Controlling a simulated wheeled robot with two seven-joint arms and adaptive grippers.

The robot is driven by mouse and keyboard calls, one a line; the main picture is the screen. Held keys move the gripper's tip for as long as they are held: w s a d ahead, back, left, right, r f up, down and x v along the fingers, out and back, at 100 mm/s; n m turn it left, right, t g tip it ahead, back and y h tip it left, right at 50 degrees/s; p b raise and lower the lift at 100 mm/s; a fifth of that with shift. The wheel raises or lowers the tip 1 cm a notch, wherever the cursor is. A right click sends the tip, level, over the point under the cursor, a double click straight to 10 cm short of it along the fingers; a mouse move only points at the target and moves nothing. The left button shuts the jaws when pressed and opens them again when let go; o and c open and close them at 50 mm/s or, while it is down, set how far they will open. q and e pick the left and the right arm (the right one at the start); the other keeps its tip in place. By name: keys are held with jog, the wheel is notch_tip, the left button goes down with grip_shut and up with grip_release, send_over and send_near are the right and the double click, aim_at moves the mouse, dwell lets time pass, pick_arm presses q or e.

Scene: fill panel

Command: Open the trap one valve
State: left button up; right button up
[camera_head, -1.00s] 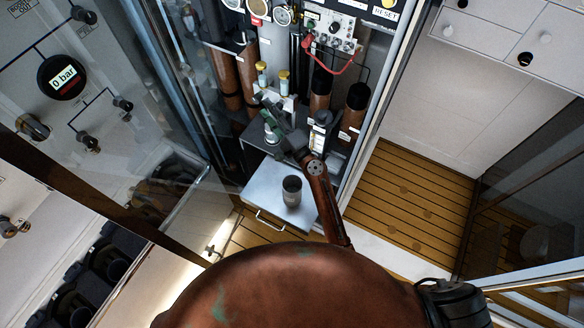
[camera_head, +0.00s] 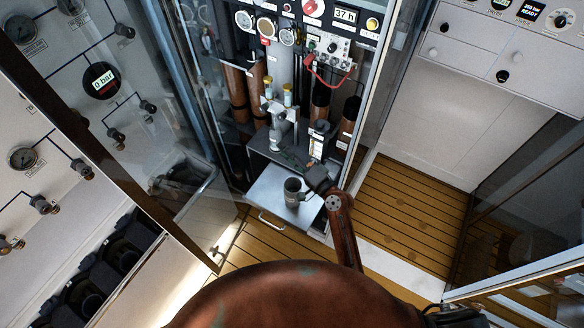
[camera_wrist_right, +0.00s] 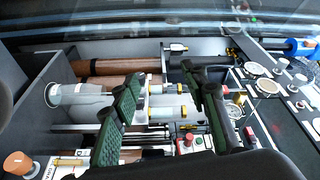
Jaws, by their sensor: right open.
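Two small glass pieces with yellow tops (camera_head: 288,92) stand side by side in the open cabinet. They appear as tubes with yellow ends (camera_wrist_right: 181,112) lying sideways in the right wrist view. No readable label shows which part is the trap one valve. My right gripper (camera_head: 288,157) is in front of the cabinet, below and apart from the yellow-topped pieces. In the right wrist view its two green ribbed fingers (camera_wrist_right: 168,105) are spread with nothing held between them. The fingers hide part of the cabinet's contents. My left gripper is out of view.
Copper-coloured cylinders (camera_head: 237,93) stand inside the cabinet. A glass door (camera_head: 165,130) stands open at left.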

aim_at(265, 112)
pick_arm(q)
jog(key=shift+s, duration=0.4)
pick_arm(e)
jog(key=shift+n+g, duration=0.4)
jog(key=shift+n, duration=0.2)
jog(key=s, duration=0.1)
jog(key=s+d+f, duration=0.1)
jog(key=s+f, duration=0.1)
jog(key=shift+s+d+f, duration=0.1)
jog(key=shift+d+f, duration=0.1)
jog(key=shift+d, duration=0.05)
jog(key=shift+c, duration=0.2)
